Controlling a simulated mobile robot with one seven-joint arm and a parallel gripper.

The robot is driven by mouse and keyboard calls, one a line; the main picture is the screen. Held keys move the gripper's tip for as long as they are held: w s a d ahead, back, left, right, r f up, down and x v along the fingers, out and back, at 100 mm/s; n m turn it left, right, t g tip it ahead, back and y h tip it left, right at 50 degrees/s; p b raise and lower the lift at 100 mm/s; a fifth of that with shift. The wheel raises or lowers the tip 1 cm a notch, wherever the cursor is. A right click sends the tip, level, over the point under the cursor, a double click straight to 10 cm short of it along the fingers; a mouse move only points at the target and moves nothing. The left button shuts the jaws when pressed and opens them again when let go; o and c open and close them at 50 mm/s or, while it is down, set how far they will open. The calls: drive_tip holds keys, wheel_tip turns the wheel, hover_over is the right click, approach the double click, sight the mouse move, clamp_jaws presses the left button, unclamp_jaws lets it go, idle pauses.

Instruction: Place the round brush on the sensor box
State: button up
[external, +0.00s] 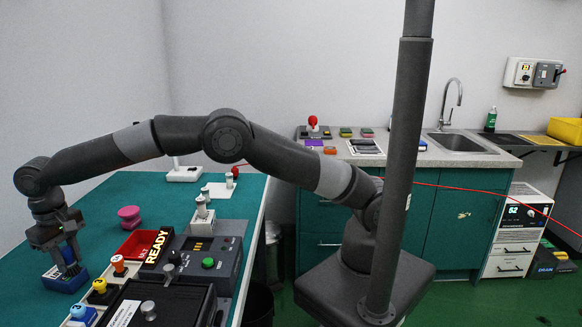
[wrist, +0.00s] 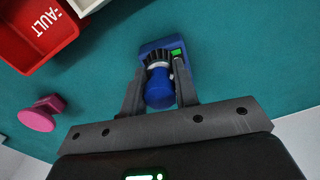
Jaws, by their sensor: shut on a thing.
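The round brush, with a blue rounded handle (wrist: 160,92), a pale collar and dark bristles, is between the two fingers of my gripper (wrist: 158,72) in the wrist view. My gripper is shut on it. The bristles point at the sensor box, a small blue box (wrist: 146,48) with a green display, and overlap it in this view. In the external view my gripper (external: 67,264) points down right over the blue box (external: 60,284) on the green bench. The fingers hide most of the brush there. I cannot tell whether the bristles touch the box top.
A red FAULT bin (wrist: 28,38) and a pink knob-like object (wrist: 40,115) lie to the left in the wrist view. In the external view, a black READY panel (external: 155,248) and several stamp-like pieces stand right of my gripper. The bench around the box is clear.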

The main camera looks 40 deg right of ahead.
sight(65, 249)
drive_tip(key=o, duration=1)
drive_tip(key=shift+f, duration=0.15)
drive_tip(key=shift+c, duration=0.2)
wheel_tip(65, 249, up, 12)
drive_tip(key=shift+r, duration=0.1)
